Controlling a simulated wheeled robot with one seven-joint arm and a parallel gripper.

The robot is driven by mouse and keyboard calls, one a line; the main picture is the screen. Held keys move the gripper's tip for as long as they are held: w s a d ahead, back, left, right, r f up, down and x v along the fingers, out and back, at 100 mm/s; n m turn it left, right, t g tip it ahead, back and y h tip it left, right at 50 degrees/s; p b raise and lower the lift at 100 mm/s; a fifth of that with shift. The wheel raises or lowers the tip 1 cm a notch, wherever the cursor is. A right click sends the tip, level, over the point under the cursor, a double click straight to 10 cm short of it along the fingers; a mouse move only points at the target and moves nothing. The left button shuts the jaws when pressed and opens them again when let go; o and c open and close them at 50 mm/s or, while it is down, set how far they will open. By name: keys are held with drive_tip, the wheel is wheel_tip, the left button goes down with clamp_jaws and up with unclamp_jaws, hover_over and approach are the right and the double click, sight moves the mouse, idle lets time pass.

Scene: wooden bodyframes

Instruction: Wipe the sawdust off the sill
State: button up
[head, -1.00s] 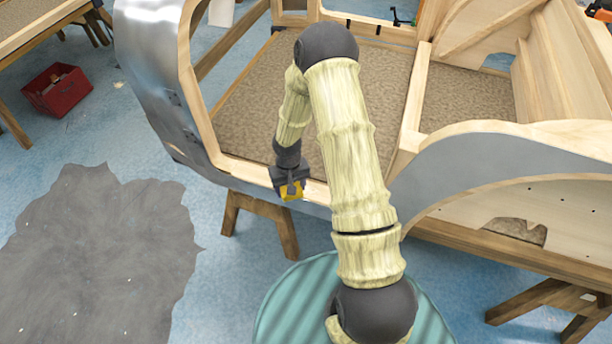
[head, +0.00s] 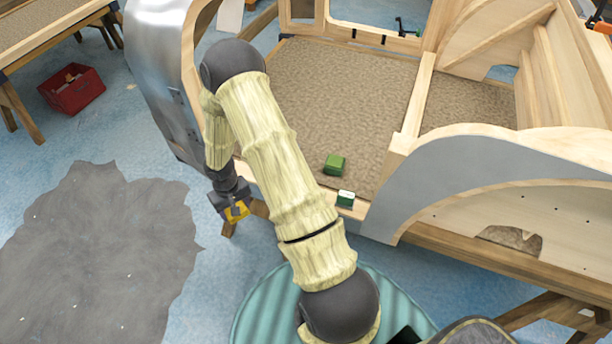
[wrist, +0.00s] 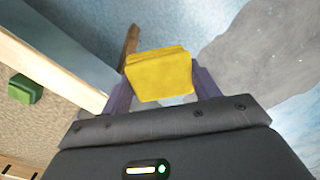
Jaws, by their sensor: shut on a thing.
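My gripper (head: 232,203) is shut on a yellow sponge-like block (head: 237,212), which also shows between the fingers in the wrist view (wrist: 160,75). The sill (head: 358,210) is the pale wooden strip along the low front edge of the body frame's door opening. It also runs along the left of the wrist view (wrist: 50,58). My arm covers its middle. The gripper is at the left end of the opening; in the wrist view the block is beside the sill, apart from it, over the floor. I cannot make out any sawdust on the visible sill.
A green and white block (head: 345,198) stands on the sill's right part. A green block (head: 335,164) lies on the brown floor panel (head: 345,90) inside. The curved metal panel (head: 160,75) rises left of the gripper. A dark grey mat (head: 100,255) lies on the floor.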

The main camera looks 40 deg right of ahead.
drive_tip(key=shift+a, duration=0.25)
drive_tip(key=shift+d+r+n+p, duration=0.2)
drive_tip(key=shift+d+n+p, duration=0.1)
drive_tip(key=shift+d+n, duration=0.25)
drive_tip(key=s+d+n+p, duration=0.2)
drive_tip(key=d+n+p, duration=0.1)
drive_tip(key=d+n, duration=0.4)
drive_tip(key=s+d+r+n+p, duration=0.1)
drive_tip(key=s+d+n+p, duration=0.1)
drive_tip(key=d+n, duration=0.6)
drive_tip(key=s+d+r+n+p, duration=0.1)
drive_tip(key=s+d+n+p, duration=0.2)
drive_tip(key=d+n, duration=0.5)
drive_tip(key=shift+d+r+p, duration=0.25)
drive_tip(key=shift+d+p, duration=0.6)
drive_tip(key=shift+d, duration=0.35)
